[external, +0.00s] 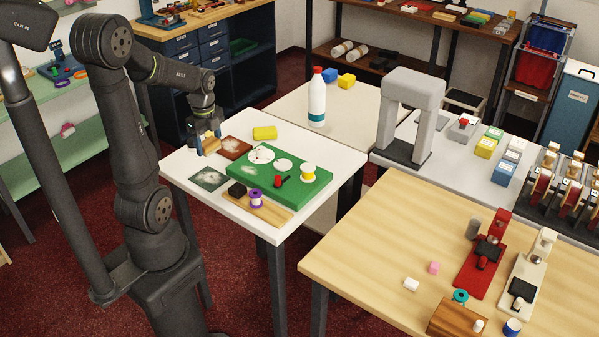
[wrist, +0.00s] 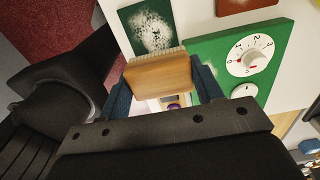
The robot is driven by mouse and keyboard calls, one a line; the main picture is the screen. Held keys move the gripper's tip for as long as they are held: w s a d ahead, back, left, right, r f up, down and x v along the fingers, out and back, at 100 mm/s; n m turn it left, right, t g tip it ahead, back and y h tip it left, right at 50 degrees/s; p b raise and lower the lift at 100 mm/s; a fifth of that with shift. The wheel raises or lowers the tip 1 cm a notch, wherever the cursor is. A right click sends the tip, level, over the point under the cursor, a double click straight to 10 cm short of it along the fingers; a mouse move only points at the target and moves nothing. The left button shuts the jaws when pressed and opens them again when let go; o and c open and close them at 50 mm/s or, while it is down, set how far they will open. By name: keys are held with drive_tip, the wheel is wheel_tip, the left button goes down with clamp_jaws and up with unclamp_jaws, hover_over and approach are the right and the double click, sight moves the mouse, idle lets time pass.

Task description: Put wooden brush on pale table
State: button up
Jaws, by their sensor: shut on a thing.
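My gripper (external: 207,147) is shut on the wooden brush (external: 211,143), over the left corner of the white table. In the wrist view the brush (wrist: 158,76) is a light wood block with a bristle edge, between the two dark fingers (wrist: 164,92). I cannot tell exactly how high it is above the top. The white table (external: 335,165) carries swatches and a green board. Behind it is a pale cream table (external: 290,108) with a white bottle on it. Which of these is the pale table is not clear from the pictures.
On the white table are a dusty dark green swatch (external: 209,178), a red-brown swatch (external: 235,147), a yellow block (external: 265,133), the green board (external: 308,187) with dials, and a wooden strip (external: 270,211). The bottle (external: 317,100) stands on the cream table, with free room to its left.

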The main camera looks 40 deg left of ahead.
drive_tip(key=w+d+m, duration=0.5)
drive_tip(key=w+d, duration=0.4)
drive_tip(key=d, duration=0.5)
drive_tip(key=w+d+m, duration=0.4)
drive_tip(key=w+d, duration=0.5)
drive_tip(key=d, duration=0.5)
drive_tip(key=s+d+f+m, duration=0.2)
drive_tip(key=s+d+m, duration=0.1)
drive_tip(key=d, duration=0.9)
drive_tip(key=s+d+f+m, duration=0.1)
drive_tip(key=s+d+m, duration=0.2)
drive_tip(key=d, duration=0.8)
drive_tip(key=s+d+f+m, duration=0.2)
drive_tip(key=s+d+m, duration=0.1)
drive_tip(key=d, duration=0.9)
hover_over(408, 234)
wheel_tip(408, 234, down, 7)
drive_tip(key=shift+d+r, duration=0.1)
drive_tip(key=shift+f, duration=2)
drive_tip(key=shift+f, duration=0.15)
drive_tip(key=o, duration=1)
drive_tip(key=shift+c, duration=0.2)
